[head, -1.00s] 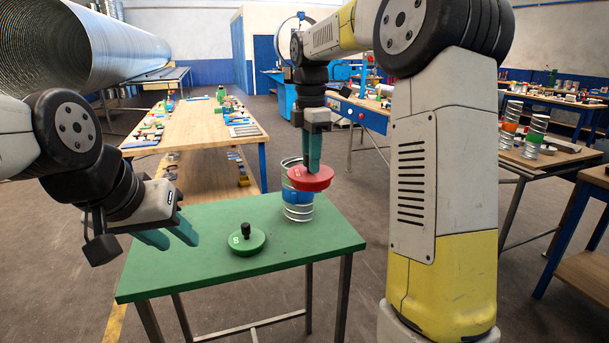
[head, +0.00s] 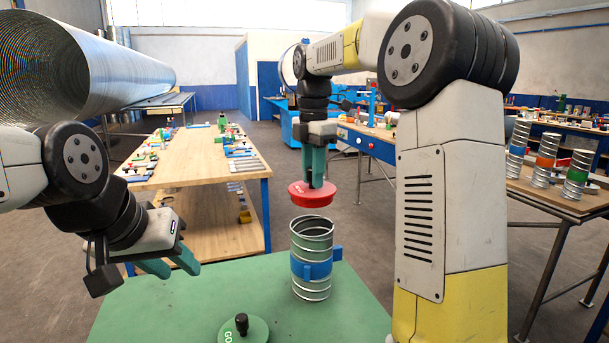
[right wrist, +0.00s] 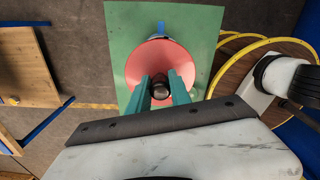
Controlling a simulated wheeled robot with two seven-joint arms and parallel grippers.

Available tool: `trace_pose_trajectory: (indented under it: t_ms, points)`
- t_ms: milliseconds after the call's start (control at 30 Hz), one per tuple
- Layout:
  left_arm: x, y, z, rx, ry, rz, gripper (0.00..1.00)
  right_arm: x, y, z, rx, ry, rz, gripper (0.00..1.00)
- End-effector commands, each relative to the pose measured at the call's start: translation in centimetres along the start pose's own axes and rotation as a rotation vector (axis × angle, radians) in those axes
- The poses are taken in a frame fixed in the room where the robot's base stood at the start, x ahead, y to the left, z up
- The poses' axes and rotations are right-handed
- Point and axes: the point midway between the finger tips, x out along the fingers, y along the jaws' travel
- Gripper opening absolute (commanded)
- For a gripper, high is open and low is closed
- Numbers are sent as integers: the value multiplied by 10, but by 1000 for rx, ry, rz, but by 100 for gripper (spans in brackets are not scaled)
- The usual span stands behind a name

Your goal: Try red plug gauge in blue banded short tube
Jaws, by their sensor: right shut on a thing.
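The red plug gauge (head: 312,194) is a round disc gripped by its top knob in my right gripper (head: 313,172). It hangs level, a little above the open top of the blue banded short tube (head: 311,268). The tube stands upright on the green table. In the right wrist view, the red disc (right wrist: 160,62) sits between the fingers of my right gripper (right wrist: 162,92) and hides most of the tube. My left gripper (head: 172,266) is open and empty at the left. A green plug gauge (head: 243,331) with a black knob lies on the table.
The green table (head: 180,310) has free room left of the tube. A long wooden bench (head: 190,165) with small parts stands behind it. At the right, several banded tubes (head: 546,160) stand on another bench.

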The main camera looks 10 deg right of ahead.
Motion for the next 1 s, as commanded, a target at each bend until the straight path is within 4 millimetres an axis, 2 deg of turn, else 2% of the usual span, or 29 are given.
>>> trace_pose_trajectory:
  t_ms: [467,1000]
  points:
    - [0,0,0,0,0,0,36,2,0,0,0,1,-1,0]
    - [0,0,0,0,0,0,36,33,0,0,1,1,-2,0]
